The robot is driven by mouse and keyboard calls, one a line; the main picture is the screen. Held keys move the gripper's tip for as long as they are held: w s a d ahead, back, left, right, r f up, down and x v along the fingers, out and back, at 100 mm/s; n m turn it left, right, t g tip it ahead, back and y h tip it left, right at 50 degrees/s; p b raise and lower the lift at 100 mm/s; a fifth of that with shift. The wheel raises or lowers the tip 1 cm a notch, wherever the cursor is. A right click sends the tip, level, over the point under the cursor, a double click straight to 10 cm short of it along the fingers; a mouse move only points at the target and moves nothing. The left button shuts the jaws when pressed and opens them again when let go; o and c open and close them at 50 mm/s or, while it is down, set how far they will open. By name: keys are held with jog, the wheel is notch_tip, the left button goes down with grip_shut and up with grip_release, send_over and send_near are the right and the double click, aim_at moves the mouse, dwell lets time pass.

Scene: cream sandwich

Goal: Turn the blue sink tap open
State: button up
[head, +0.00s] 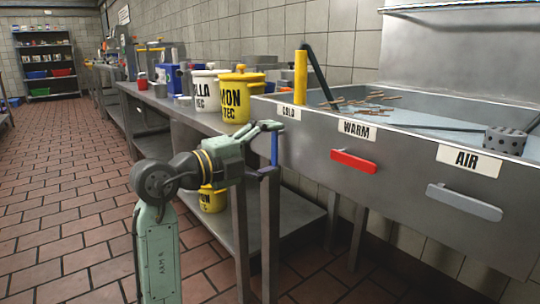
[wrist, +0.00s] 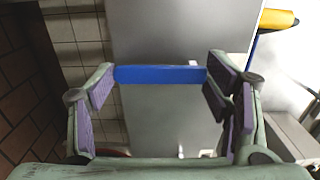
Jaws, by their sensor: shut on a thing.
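The blue tap handle (head: 274,148) is at the left end of the sink front, below the COLD label (head: 289,112). It shows as a narrow upright bar in the head view. In the wrist view the blue handle (wrist: 160,75) spans the gap between my fingers, with its ends at the purple pads. My gripper (head: 268,128) is shut on it, and it also shows in the wrist view (wrist: 162,90). The fingers hide part of the handle in the head view. The sink (head: 400,165) is grey metal.
A red handle (head: 353,161) under WARM and a grey handle (head: 464,202) under AIR are to the right. Yellow (head: 243,96) and white (head: 206,90) tubs stand on the counter to the left. The tiled floor (head: 75,190) at left is clear.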

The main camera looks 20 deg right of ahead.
dwell(0.4)
jog(key=o, duration=1.7)
jog(key=v, duration=1.2)
jog(key=shift+r, duration=0.1)
